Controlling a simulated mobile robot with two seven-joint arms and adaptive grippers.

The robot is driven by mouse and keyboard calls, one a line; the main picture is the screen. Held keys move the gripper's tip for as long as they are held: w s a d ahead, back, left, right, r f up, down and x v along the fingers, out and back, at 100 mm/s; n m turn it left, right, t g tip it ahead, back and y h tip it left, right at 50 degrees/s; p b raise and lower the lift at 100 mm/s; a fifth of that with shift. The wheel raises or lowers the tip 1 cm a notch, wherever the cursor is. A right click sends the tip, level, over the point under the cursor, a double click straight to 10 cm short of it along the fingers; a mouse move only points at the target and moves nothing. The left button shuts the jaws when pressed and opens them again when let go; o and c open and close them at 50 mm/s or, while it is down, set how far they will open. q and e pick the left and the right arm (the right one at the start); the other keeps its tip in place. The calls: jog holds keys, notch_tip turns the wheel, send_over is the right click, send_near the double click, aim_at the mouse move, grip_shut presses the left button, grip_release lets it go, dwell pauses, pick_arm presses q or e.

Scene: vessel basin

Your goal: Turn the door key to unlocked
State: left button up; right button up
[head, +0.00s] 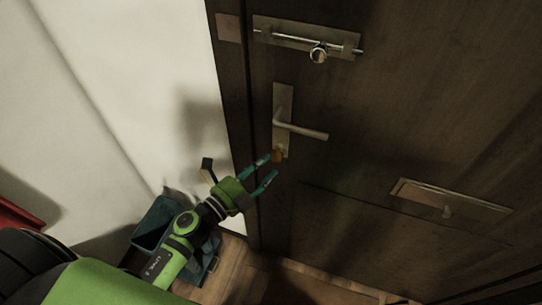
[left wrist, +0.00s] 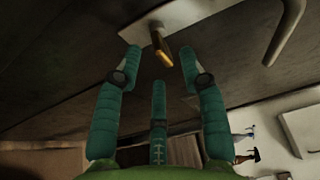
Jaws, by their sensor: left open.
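The door key (head: 277,156) is small and orange-brown, at the lower end of the metal handle plate (head: 284,105) on the dark wooden door. In the left wrist view the key (left wrist: 163,52) shows as a yellow-brown piece standing out from the plate. My left gripper (head: 271,167) is open, its teal fingers pointing at the door just by the key. In the left wrist view the fingertips of my left gripper (left wrist: 160,62) lie on either side of the key, with gaps, and nothing is held. Whether the fingers reach its depth I cannot tell. My right gripper is not in view.
The lever handle (head: 303,131) sticks out right above the key. A sliding bolt (head: 318,53) sits higher on the door, and a letter slot (head: 450,197) lower right. A dark bin (head: 152,226) stands on the floor by the white wall (head: 130,90).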

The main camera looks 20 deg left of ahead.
aim_at(272, 159)
pick_arm(q)
jog(key=x, duration=0.2)
jog(key=shift+w+d, duration=0.15)
jog(key=shift+w, duration=0.2)
jog(key=shift+w+d+p, duration=0.25)
jog(key=shift+w+p, duration=0.05)
jog(key=shift+w, duration=0.05)
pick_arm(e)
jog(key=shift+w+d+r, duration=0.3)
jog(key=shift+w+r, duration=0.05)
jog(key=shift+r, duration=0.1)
pick_arm(q)
grip_shut()
jog(key=shift+f, duration=0.1)
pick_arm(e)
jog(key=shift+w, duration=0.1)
